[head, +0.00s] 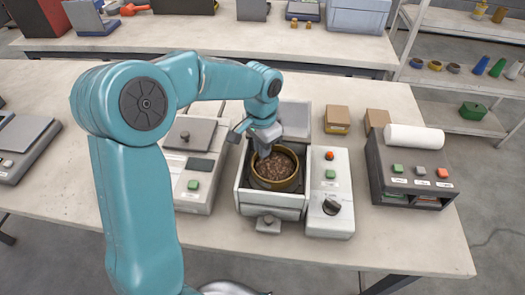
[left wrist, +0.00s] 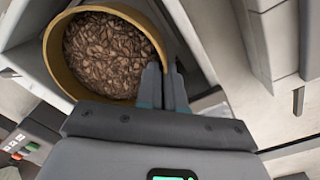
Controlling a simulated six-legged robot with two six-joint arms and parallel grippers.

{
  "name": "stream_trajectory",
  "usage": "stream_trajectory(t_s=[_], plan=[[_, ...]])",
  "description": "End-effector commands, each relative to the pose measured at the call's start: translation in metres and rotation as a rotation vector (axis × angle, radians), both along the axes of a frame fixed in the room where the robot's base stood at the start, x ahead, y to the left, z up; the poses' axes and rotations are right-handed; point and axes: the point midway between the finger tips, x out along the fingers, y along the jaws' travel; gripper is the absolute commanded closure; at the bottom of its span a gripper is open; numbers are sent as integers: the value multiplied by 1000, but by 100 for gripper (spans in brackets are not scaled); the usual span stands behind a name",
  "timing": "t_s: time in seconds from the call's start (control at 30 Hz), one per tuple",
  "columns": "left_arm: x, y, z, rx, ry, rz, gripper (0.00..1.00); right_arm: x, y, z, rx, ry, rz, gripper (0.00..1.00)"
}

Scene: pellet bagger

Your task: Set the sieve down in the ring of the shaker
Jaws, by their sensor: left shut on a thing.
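The sieve (head: 274,184) is a round brass-coloured pan filled with brown pellets. It is inside the open box of the shaker (head: 271,205), upright or nearly so. My left gripper (head: 262,152) comes down from above and is shut on the rim on the sieve's far left side. The left wrist view shows the fingers (left wrist: 167,88) closed at the wall of the sieve (left wrist: 55,60). The shaker's ring is hidden under the sieve, so I cannot tell whether the sieve touches it. My right gripper is not in view.
A control box (head: 330,190) with a red button and a dark knob stands right of the shaker. A scale-like machine (head: 195,160) stands close on the left. A dark machine with a white roll (head: 412,165) is farther right. The front table edge is mostly clear.

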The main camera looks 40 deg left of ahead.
Motion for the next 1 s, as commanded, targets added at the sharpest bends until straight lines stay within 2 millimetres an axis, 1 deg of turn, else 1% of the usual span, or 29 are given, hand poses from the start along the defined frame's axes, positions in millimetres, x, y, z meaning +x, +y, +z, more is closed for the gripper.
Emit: stream_trajectory(t_s=[0.03, 0.1, 0.33, 0.47, 0.5, 0.77, 0.87, 0.9, 0.97, 1.0], plan=[[0, 0, -5, -1, 1, 0, 100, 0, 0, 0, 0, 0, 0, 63], [0, 0, -9, 0, -1, 1, 100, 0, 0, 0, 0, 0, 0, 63], [0, 0, -9, 0, -2, 1, 100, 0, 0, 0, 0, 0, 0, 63], [0, 0, -14, 0, -2, 1, 100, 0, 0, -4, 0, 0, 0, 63], [0, 0, -12, 0, -2, 1, 82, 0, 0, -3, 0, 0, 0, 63], [0, 0, -11, 0, -1, 1, 82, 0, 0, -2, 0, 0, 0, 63], [0, 0, -5, 0, -2, 1, 82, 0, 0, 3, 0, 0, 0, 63], [1, 0, -2, 0, -3, 1, 82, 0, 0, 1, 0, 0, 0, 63], [1, 0, 8, 1, -5, 1, 82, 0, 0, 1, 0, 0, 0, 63], [2, 1, 16, 1, -6, 1, 82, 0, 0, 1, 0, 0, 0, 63]])
